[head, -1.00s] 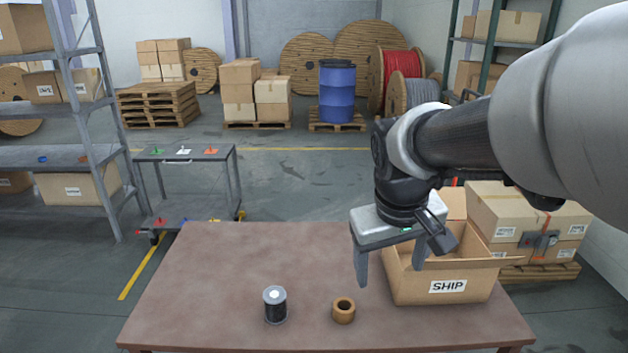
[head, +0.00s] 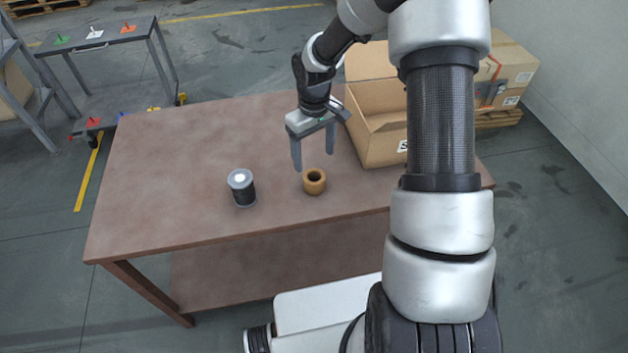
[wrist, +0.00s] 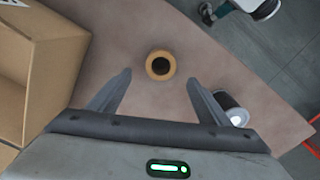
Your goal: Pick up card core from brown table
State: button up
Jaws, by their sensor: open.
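The card core (head: 314,183), a short tan ring with a dark hole, stands upright on the brown table (head: 190,165) near its front edge. My gripper (head: 313,160) is open and empty above the table, just behind and above the card core, with its fingers pointing down. In the wrist view the card core (wrist: 160,66) lies ahead of the gap between the open fingers (wrist: 160,88), apart from both.
A dark spool with pale ends (head: 242,188) stands left of the card core. An open cardboard box (head: 375,125) stands at the table's right, close to my gripper. A cart (head: 110,75) is behind on the left. The table's left part is clear.

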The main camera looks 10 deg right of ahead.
aim_at(314, 179)
notch_tip(314, 179, down, 10)
jog(key=shift+s+f, duration=0.1)
jog(key=c, duration=1.2)
